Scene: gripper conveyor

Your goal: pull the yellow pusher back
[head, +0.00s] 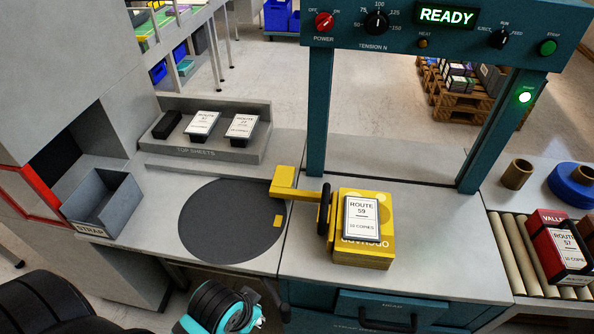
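The yellow pusher (291,186) is at the left side of the teal strapping machine's opening, with a short arm reaching right to an upright black plate (324,208). The plate stands at the left side of a stack of yellow magazines (375,256); I cannot tell whether they touch. A white sheet reading "ROUTE 59, 10 COPIES" (361,218) lies on top of the stack.
The teal machine's arch (318,120) frames the stack, its panel showing READY. A dark round turntable (225,225) lies left of the pusher. A top-sheets tray (262,150) and grey STRAP bin (105,205) stand farther left. Rollers (512,255) carry a red bundle (553,248) right.

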